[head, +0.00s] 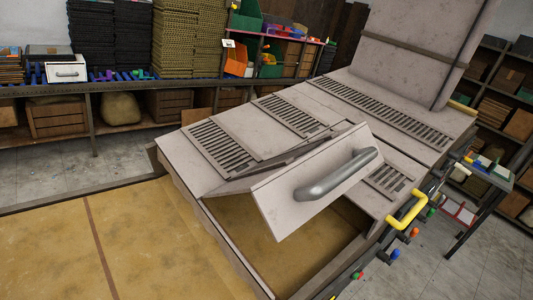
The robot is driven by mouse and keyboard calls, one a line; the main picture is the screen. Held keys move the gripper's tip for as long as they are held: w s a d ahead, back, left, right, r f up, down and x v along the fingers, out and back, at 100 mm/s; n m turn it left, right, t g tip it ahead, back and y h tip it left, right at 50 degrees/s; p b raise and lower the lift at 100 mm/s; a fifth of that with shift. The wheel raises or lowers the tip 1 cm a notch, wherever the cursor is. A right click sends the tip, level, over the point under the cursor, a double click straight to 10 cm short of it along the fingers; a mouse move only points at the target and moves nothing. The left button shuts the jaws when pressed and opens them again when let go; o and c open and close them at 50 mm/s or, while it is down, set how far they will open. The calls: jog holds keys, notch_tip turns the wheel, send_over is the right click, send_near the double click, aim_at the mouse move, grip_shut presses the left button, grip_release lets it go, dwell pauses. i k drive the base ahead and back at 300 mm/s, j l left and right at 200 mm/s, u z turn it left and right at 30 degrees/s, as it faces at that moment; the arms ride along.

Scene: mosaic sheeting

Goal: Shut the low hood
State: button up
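The low hood (318,182) is a pale grey metal flap with a thick grey bar handle (337,175) across it. It stands tilted up on the near end of a large grey machine, right of the picture's middle. Beneath its raised edge an opening shows a yellowish-brown floor (245,222) inside. I cannot see my gripper in this view. Nothing visible touches the hood or its handle.
The machine's top has slotted vent panels (222,143) and a tall upright cover (425,40). A yellow handle (407,209) and coloured knobs line its right side. A yellowish flat bed (140,240) lies at front left. Shelves (70,110) and stacked sheets (187,40) stand behind.

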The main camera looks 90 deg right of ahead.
aim_at(289, 188)
jog(key=i+z, duration=0.1)
jog(key=z, duration=2.35)
